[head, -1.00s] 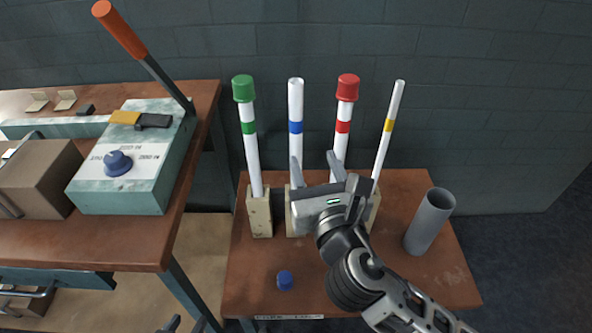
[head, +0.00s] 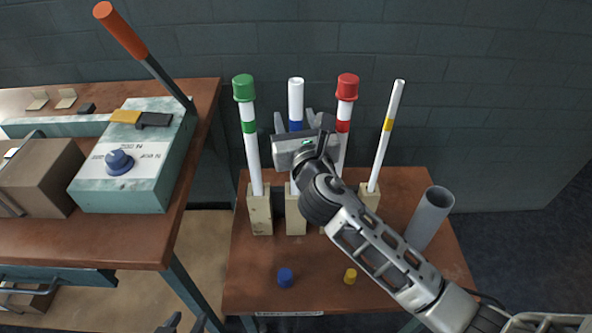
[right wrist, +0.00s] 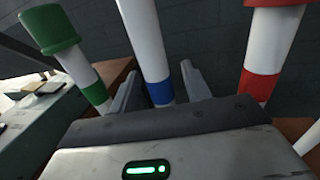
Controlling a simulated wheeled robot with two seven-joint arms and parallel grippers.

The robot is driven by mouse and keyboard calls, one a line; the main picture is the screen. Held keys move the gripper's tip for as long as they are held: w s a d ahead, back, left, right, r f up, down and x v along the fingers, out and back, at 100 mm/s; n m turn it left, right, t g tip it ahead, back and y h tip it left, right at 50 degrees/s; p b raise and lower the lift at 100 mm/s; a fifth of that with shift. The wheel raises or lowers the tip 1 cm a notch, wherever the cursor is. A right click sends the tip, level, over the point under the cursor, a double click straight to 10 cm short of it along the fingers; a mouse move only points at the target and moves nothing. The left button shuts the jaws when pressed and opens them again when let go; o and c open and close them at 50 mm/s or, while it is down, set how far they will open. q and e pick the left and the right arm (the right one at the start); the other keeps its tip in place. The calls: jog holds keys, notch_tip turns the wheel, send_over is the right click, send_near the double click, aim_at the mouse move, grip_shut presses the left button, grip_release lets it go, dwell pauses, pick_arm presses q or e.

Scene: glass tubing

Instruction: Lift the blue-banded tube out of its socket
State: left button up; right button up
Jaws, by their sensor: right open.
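The blue-banded tube (head: 296,95) is white and uncapped. It stands upright in a pale wooden block (head: 295,222); its lower part is hidden behind my right gripper (head: 294,122). That gripper is open, with one finger on each side of the tube at the blue band. In the right wrist view the tube (right wrist: 146,40) passes between the two fingers (right wrist: 160,88), with gaps visible on both sides. At the bottom edge of the head view, small dark tips of my left gripper (head: 184,325) show, far from the tube; its opening is unclear.
A green-capped tube (head: 251,150) stands left, a red-capped tube (head: 346,108) close right, and a thin yellow-banded tube (head: 383,145) further right. A blue cap (head: 285,278), a yellow cap (head: 350,276) and a grey cylinder (head: 428,220) are on the brown table (head: 250,290).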

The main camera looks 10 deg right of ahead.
grip_shut()
pick_arm(q)
jog(key=shift+r, duration=0.1)
pick_arm(e)
jog(key=shift+r, duration=0.1)
